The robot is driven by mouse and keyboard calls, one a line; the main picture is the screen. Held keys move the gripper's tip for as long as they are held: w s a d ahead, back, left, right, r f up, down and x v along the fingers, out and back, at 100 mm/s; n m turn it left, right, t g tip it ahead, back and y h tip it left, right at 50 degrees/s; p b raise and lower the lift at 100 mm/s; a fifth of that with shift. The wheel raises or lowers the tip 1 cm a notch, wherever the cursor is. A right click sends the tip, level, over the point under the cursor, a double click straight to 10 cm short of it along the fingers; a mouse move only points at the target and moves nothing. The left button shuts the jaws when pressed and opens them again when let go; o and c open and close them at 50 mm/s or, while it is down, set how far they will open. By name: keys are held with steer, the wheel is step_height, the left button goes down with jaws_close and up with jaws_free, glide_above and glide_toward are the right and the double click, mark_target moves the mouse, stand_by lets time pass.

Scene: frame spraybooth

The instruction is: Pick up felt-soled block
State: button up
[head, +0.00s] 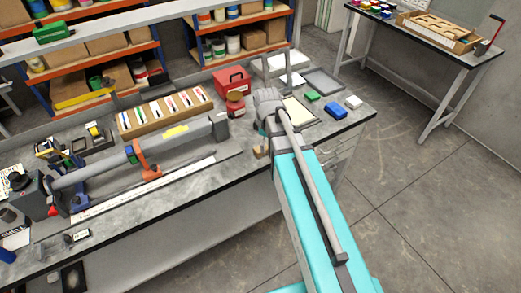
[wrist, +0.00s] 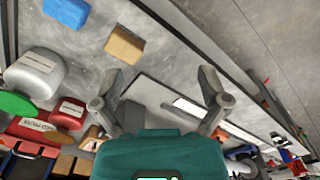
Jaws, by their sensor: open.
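A tan block (wrist: 124,44) lies on the grey bench top in the wrist view, up and left of the space between my fingers. It is the likeliest felt-soled block, but its underside is hidden, so I cannot confirm felt. My gripper (wrist: 160,84) is open, with its two fingers spread apart and nothing seen held between them. A grey plate with a white label (wrist: 188,106) shows beyond the fingers. In the head view my gripper (head: 269,112) is over the bench, and its fingertips are hard to make out there.
A blue block (head: 336,111), a green block (head: 312,96) and a white block (head: 353,102) lie at the bench's right end. A red toolbox (head: 232,80) stands behind. A long tube fixture fills the left. The bench's front edge is close to my arm.

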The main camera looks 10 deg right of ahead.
mark_target(257, 153)
steer(key=w+r+n+p, duration=0.2)
steer(key=w+n, duration=0.5)
steer(key=n, duration=0.2)
steer(key=shift+r+n, duration=0.15)
steer(key=shift+n, duration=0.25)
steer(key=shift+w, duration=0.1)
step_height(257, 153, down, 9)
steer(key=b, duration=0.8)
steer(key=shift+r+b, duration=0.2)
steer(key=shift+b, duration=0.15)
steer(key=shift+f+b, duration=2.6)
steer(key=c, duration=1.2)
